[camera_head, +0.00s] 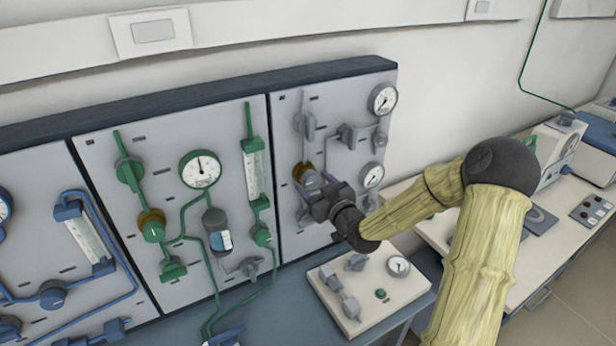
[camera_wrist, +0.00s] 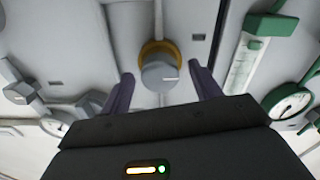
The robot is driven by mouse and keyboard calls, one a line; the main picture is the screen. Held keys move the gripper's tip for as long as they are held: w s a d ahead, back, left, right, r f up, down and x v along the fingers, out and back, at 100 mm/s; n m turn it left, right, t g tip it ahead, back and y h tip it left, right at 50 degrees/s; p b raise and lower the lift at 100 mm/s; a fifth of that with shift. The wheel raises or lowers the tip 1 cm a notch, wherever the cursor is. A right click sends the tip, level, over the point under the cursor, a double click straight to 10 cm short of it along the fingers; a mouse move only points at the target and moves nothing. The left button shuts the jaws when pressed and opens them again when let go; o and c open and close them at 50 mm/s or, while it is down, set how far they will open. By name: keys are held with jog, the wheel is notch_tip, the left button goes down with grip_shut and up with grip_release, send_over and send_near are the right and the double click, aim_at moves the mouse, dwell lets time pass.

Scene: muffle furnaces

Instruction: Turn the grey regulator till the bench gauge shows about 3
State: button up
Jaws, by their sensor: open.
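The grey regulator, a round grey knob (camera_wrist: 160,76) with a white mark and an amber collar, is on the right-hand grey panel. Its amber collar (camera_head: 302,171) shows in the head view, with the knob partly hidden by my gripper (camera_head: 318,184). In the wrist view my gripper (camera_wrist: 163,82) is open, with one purple finger on each side of the knob and visible gaps between. It holds nothing. A small round gauge (camera_head: 398,266) sits on a cream box on the bench; its needle is too small to read.
Two more gauges, an upper one (camera_head: 383,100) and a lower one (camera_head: 372,174), sit on the same panel near grey valves. A green-piped panel (camera_head: 110,210) with its own gauge (camera_head: 200,169) stands to the left. The cream box (camera_head: 345,325) stands below my gripper.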

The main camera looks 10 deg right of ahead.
jog(key=shift+w+a, duration=0.15)
jog(key=shift+w, duration=0.25)
jog(key=shift+s, duration=0.1)
jog(key=c, duration=1)
